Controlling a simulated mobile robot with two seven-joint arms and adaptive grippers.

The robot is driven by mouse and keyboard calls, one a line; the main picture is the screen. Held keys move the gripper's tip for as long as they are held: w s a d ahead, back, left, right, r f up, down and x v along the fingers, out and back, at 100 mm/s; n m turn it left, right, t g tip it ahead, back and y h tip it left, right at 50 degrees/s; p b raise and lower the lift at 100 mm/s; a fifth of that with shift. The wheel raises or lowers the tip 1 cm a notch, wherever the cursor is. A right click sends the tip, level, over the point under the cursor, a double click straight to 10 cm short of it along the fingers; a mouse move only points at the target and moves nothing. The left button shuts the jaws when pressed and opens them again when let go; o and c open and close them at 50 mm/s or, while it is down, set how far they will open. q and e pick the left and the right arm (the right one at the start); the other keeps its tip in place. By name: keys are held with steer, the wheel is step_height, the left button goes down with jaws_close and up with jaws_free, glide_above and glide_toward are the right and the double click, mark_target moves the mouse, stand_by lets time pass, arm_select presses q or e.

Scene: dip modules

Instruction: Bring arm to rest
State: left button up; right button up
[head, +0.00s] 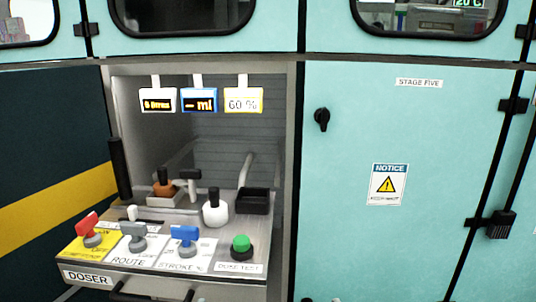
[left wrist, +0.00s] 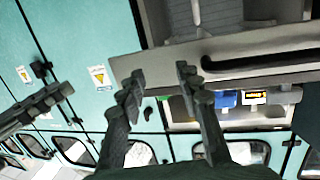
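My left gripper (left wrist: 160,70) shows in the left wrist view with its two dark fingers apart and nothing between them. It is in front of the doser station, which appears rotated in that view. A dark ridged part (left wrist: 38,108) at the left of the wrist view looks like my right gripper; whether it is open or shut is unclear. Neither gripper shows in the head view. The doser panel (head: 75,277) carries a red handle (head: 90,228), a grey handle (head: 134,236), a blue handle (head: 185,240) and a green button (head: 241,248).
Behind the handles stand a white bottle (head: 215,210), a brown-orange container (head: 165,188) and a black open box (head: 252,200). Three display tags (head: 199,100) hang above. A teal cabinet door (head: 430,140) with a black knob (head: 321,119) closes off the right side.

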arm_select(q)
steer(key=s+a+f+g+y+p, duration=0.35)
steer(key=a+f+g, duration=0.35)
steer(key=f, duration=0.6)
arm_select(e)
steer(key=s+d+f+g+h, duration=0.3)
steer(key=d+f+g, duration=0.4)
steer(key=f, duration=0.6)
arm_select(q)
steer(key=s+a+f+n+g+y+p, duration=0.1)
steer(key=s+a+f+g+y+p, duration=0.1)
steer(key=s+a+f+g, duration=0.3)
steer(key=s+a+f+p, duration=0.1)
steer(key=s+a+f, duration=0.3)
steer(key=s, duration=0.1)
steer(key=shift+s+a+n+g+p, duration=0.15)
steer(key=shift+a+n+g+p, duration=0.2)
steer(key=shift+a+n+g, duration=0.05)
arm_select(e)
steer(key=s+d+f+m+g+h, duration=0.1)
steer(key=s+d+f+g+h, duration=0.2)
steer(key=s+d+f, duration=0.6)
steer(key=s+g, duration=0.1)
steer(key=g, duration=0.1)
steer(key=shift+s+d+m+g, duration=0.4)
arm_select(q)
steer(key=shift+y, duration=0.25)
